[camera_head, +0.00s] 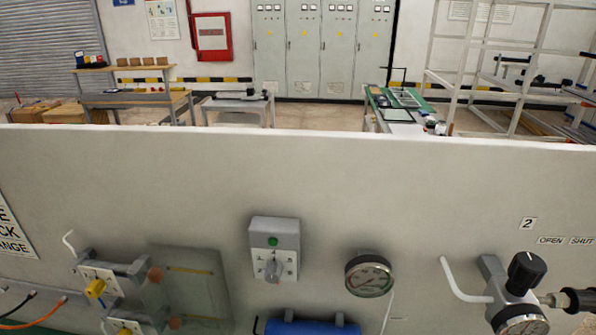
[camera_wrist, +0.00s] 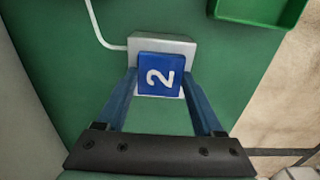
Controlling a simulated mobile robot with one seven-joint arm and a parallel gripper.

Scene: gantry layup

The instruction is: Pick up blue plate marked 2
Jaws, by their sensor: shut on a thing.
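The blue plate marked 2 (camera_wrist: 158,62) is a small square with a white numeral, seen in the wrist view. It lies over a pale grey block (camera_wrist: 187,45) on a green surface; I cannot tell whether it touches the block. My gripper (camera_wrist: 158,83) has one blue finger at each side of the plate and is shut on it. I cannot make out the plate or my gripper in the head view.
A white bent tube (camera_wrist: 97,28) runs to the grey block. A green tray (camera_wrist: 257,23) stands close at the upper right. In the head view, a grey panel (camera_head: 330,200) with a gauge (camera_head: 369,274) and valves fills the foreground.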

